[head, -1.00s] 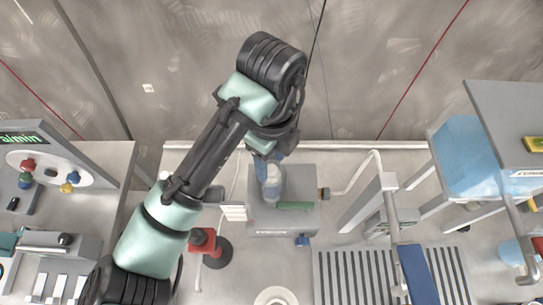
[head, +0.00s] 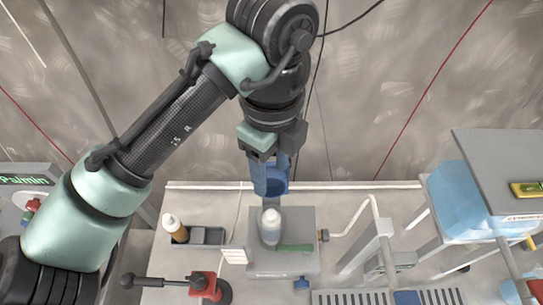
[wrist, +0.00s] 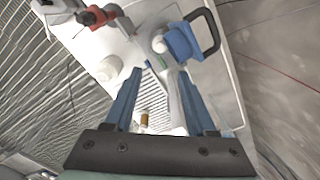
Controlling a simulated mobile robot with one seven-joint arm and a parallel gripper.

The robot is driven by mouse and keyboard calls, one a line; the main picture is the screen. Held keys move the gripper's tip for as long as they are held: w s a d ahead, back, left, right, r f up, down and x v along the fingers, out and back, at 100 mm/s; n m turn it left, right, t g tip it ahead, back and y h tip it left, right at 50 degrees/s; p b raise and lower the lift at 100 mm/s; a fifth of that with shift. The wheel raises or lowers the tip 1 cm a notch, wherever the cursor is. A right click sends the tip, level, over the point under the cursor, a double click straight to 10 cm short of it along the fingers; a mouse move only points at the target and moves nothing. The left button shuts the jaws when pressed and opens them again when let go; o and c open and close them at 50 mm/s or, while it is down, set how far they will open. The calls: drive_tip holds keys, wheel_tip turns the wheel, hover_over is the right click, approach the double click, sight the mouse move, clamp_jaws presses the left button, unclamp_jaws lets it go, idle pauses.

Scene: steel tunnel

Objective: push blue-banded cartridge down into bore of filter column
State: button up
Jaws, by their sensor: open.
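A pale cartridge (head: 271,228) with a white top stands upright at the grey boxy filter column (head: 262,264), on its left part. Its blue band is not clear in the head view, and its lower end and the bore are hidden. My gripper (head: 270,189) points down above the cartridge, its blue fingers apart and empty. A small gap seems to show between fingertips and cartridge top. In the wrist view my gripper (wrist: 159,74) is open, with pale surfaces beyond the fingers. A blue piece (wrist: 183,42) shows past the right fingertip; I cannot tell what it is.
A dark tray (head: 208,236) and an amber bottle (head: 171,228) with a white cap stand left of the column. A red-based tool (head: 207,284) lies in front of them. A bent white pipe (head: 355,219) is at the right. A translucent blue bin (head: 455,185) stands farther right.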

drive_tip(key=shift+r, duration=0.15)
drive_tip(key=w+d+r+n+t+h, duration=0.2)
drive_tip(key=w+d+r+t+h, duration=0.2)
drive_tip(key=d+r, duration=0.4)
drive_tip(key=w+d+r+n+t+h, duration=0.25)
drive_tip(key=w+d+r+t, duration=0.2)
drive_tip(key=d+r, duration=0.35)
wheel_tip(320, 180, up, 7)
drive_tip(key=d+n+t+h, duration=0.2)
drive_tip(key=n+t+h, duration=0.1)
drive_tip(key=t, duration=0.1)
drive_tip(key=s+a+r+n+t, duration=0.1)
drive_tip(key=a+r+n+t, duration=0.2)
drive_tip(key=r, duration=0.3)
drive_tip(key=s+a+r+n+t, duration=0.1)
drive_tip(key=a+r+n+t, duration=0.25)
drive_tip(key=r, duration=0.25)
drive_tip(key=s+a+r+n+t+y, duration=0.6)
drive_tip(key=s+a+n+t+y, duration=0.2)
drive_tip(key=a+n, duration=0.3)
drive_tip(key=shift+a+y, duration=0.3)
drive_tip(key=shift+y, duration=0.45)
